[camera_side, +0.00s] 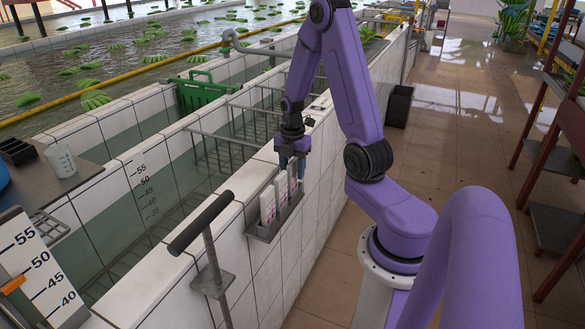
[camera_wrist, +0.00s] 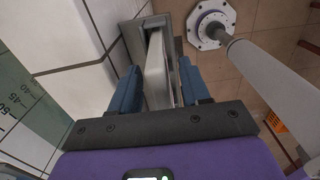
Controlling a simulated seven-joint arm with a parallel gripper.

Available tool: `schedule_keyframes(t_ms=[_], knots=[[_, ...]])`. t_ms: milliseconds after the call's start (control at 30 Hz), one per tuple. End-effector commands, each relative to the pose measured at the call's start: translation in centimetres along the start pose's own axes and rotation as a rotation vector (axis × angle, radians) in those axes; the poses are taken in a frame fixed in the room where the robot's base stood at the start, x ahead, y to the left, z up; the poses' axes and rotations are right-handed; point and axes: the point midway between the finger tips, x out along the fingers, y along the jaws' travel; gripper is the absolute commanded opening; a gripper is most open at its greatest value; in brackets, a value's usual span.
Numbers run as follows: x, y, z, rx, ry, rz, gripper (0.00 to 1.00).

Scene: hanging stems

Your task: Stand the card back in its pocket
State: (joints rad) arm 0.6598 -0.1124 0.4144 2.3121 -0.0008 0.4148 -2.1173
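The cards are white with pink marks and stand upright side by side in a grey wall rack (camera_side: 262,233) in the side view. The near card (camera_side: 267,206) and the middle card (camera_side: 281,192) show clearly. The far card (camera_side: 293,174) is partly hidden by my gripper (camera_side: 291,163), which points down over the far end of the rack. In the wrist view, a white card (camera_wrist: 156,72) lies between the two blue fingers of my gripper (camera_wrist: 161,65). The fingers are spread, with gaps beside the card. Its lower end in the rack is hidden.
The rack hangs on the outer face of a white tiled tank wall (camera_side: 300,205). A post with a dark handle (camera_side: 202,222) stands nearer the camera.

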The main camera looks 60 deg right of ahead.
Motion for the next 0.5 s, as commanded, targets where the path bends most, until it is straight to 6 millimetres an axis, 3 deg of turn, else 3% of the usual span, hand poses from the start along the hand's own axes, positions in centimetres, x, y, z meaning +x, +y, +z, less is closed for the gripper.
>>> schedule_keyframes(t_ms=[267,500], knots=[[-0.9,0.1,0.1,0.0,-0.002,0.004,0.46],[-4.5,0.1,0.1,0.0,-0.004,0.007,0.46]])
